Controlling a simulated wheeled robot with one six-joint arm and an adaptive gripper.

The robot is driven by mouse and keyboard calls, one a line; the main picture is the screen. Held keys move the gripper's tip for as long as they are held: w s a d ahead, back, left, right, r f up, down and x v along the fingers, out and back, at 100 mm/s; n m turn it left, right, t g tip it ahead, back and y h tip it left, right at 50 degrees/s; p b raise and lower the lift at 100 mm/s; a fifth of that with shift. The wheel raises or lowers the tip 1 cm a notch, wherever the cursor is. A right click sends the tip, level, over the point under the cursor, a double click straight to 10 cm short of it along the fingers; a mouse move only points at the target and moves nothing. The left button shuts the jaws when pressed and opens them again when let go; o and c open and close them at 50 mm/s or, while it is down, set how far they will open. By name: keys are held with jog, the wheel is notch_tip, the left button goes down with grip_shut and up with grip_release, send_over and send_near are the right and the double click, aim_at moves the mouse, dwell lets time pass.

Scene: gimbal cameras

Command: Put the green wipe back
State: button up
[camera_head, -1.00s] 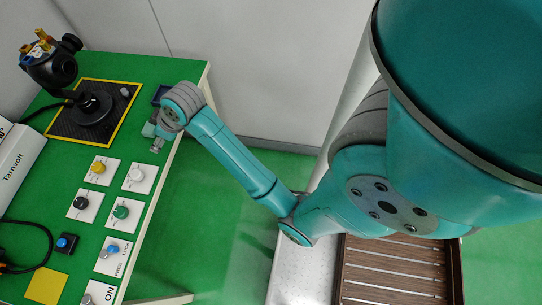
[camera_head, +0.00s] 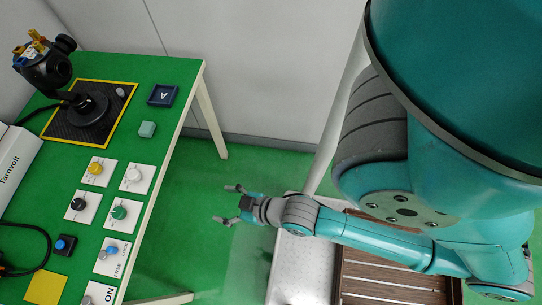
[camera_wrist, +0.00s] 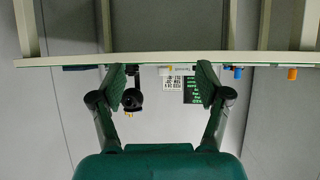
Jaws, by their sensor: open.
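The green wipe (camera_head: 147,129) is a small pale green block. It lies on the green table top near the right edge, beside the black mat and apart from the dark blue square marked A (camera_head: 162,95). My gripper (camera_head: 227,204) is open and empty, off the table's right side and well apart from the wipe. In the wrist view its two spread fingers (camera_wrist: 161,82) have nothing between them. I cannot make out the wipe in the wrist view.
The table (camera_head: 185,75) holds a black device (camera_head: 85,105) on a yellow-edged mat, several knob panels (camera_head: 119,213), a yellow square (camera_head: 46,285) and a white box (camera_head: 18,160). A slatted wooden crate (camera_head: 350,270) is by my arm. Floor between is clear.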

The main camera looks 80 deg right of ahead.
jog(key=s+a+r+n+t+y, duration=0.1)
jog(key=s+a+r+t, duration=0.1)
jog(key=s+r, duration=0.7)
jog(key=s+a, duration=0.1)
jog(key=s, duration=0.2)
jog(key=shift+s+r+t, duration=0.3)
jog(key=shift+s+r, duration=0.1)
dwell(1.5)
